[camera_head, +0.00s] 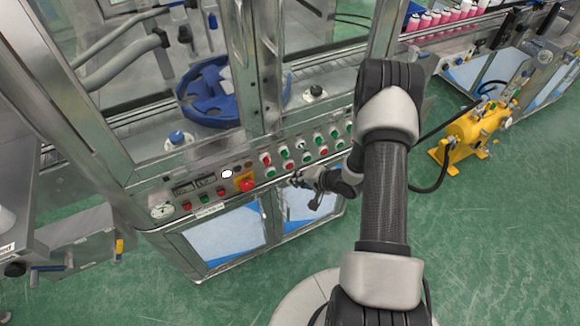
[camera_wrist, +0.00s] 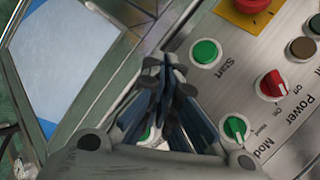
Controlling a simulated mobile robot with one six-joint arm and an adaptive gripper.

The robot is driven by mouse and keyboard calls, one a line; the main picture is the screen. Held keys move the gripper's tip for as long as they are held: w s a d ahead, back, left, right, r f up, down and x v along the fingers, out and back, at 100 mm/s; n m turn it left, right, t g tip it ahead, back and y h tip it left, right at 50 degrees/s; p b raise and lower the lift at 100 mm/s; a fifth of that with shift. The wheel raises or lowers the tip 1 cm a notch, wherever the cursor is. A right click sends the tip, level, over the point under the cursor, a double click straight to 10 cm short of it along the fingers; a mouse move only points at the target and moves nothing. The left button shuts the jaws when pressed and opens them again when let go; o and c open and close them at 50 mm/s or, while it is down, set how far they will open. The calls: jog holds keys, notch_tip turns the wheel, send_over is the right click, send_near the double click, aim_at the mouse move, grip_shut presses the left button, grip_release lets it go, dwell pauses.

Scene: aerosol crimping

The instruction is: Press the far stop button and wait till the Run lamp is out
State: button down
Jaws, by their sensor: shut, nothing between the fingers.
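The long control panel (camera_head: 150,192) carries several buttons and lamps; its labels are too small to read in the head view. A large red mushroom button (camera_head: 246,184) on a yellow plate also shows at the top of the wrist view (camera_wrist: 248,4). Smaller red buttons sit left of it, at the panel's end (camera_head: 186,207) and nearer the plate (camera_head: 221,191). I cannot tell which is the far stop button. A white lamp (camera_head: 227,174) looks lit; its label is unreadable. My gripper (camera_wrist: 165,66) is shut and empty, beside the green Start button (camera_wrist: 205,52).
A red Power knob (camera_wrist: 270,84) and a green mode knob (camera_wrist: 235,127) lie right of my fingers. A green button (camera_wrist: 145,133) is partly hidden beneath them. Glass doors and a blue star wheel (camera_head: 205,95) stand behind the panel. A yellow pump (camera_head: 475,130) stands right.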

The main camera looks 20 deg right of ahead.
jog(key=shift+s+p, duration=0.3)
jog(key=shift+s, duration=1.7)
notch_tip(320, 180, up, 28)
jog(key=d+n+g+h, duration=0.2)
jog(key=n+h, duration=0.3)
jog(key=h, duration=0.2)
jog(key=s+a+r+n+y, duration=0.1)
jog(key=s+a+r+n, duration=0.1)
jog(key=s+a, duration=0.3)
jog(key=s+a+r+n+g+y, duration=0.1)
jog(key=s+a+r, duration=0.4)
jog(key=s, duration=0.5)
jog(key=s+a+r+n+g, duration=0.1)
jog(key=s+a+r, duration=0.3)
jog(key=s, duration=0.4)
jog(key=shift+s+a+r+n+y, duration=0.2)
jog(key=shift+s+a+n+y, duration=0.15)
jog(key=shift+a+n, duration=0.45)
jog(key=shift+w+d, duration=0.1)
